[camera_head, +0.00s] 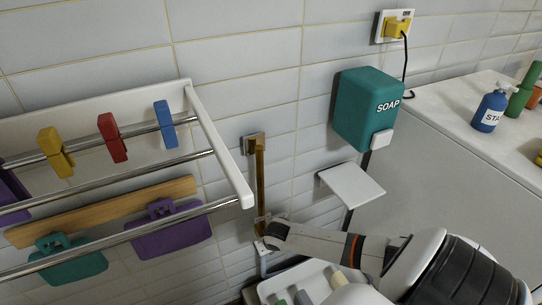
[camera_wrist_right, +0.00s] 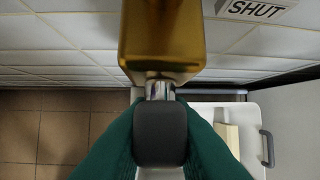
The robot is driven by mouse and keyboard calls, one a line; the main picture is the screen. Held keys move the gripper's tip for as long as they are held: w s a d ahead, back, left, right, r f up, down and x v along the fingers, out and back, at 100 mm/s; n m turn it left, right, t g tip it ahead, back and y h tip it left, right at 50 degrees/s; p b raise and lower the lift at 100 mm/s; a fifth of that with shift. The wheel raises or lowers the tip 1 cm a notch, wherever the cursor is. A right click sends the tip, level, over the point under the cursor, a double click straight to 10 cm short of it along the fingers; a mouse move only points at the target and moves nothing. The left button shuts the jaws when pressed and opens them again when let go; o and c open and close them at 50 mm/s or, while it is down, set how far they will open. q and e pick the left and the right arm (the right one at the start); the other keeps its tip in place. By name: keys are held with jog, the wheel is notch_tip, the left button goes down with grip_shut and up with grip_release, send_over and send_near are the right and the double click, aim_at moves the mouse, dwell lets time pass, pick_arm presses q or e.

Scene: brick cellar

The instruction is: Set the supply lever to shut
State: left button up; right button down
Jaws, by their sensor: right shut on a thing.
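The supply lever (camera_head: 260,180) is a brass bar on the tiled wall. It hangs nearly straight down from a fitting at its top. In the right wrist view its wide brass part (camera_wrist_right: 162,40) narrows to a steel collar and a dark grey grip (camera_wrist_right: 161,135). My right gripper (camera_head: 268,236) is at the lever's lower end. Its teal fingers (camera_wrist_right: 161,140) are shut on the dark grip, one on each side. A label reading SHUT (camera_wrist_right: 256,10) is on the wall beside the lever in the right wrist view. My left gripper is not in view.
A white tray (camera_head: 290,283) with small items is below. A counter (camera_head: 440,125) with bottles stands at the right.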

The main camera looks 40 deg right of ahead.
jog(key=shift+a+r+h+p, duration=0.15)
jog(key=shift+h+p, duration=0.4)
jog(key=shift+h, duration=0.05)
jog(key=shift+a+n+g+h+p, duration=0.1)
jog(key=shift+n+g+h+p, duration=0.3)
jog(key=shift+h, duration=0.4)
jog(key=shift+f+h, duration=0.25)
jog(key=shift+h, duration=0.65)
jog(key=shift+f+n+g+h, duration=0.1)
jog(key=shift+n+g+h, duration=0.25)
jog(key=shift+h, duration=0.35)
jog(key=h+b, duration=0.1)
jog(key=h, duration=0.1)
jog(key=shift+w+a+f+n+g+h+b, duration=0.1)
jog(key=shift+f+n+g+h+b, duration=0.1)
jog(key=shift+n+g+h+b, duration=0.15)
jog(key=n+h+b, duration=0.1)
jog(key=h+b, duration=0.3)
jog(key=shift+f, duration=0.15)
jog(key=h+b, duration=0.2)
jog(key=b, duration=0.1)
jog(key=shift+n+h, duration=0.25)
jog(key=shift+n, duration=0.15)
jog(key=shift+h+b, duration=0.4)
jog(key=shift+b, duration=0.1)
jog(key=shift+r, duration=0.2)
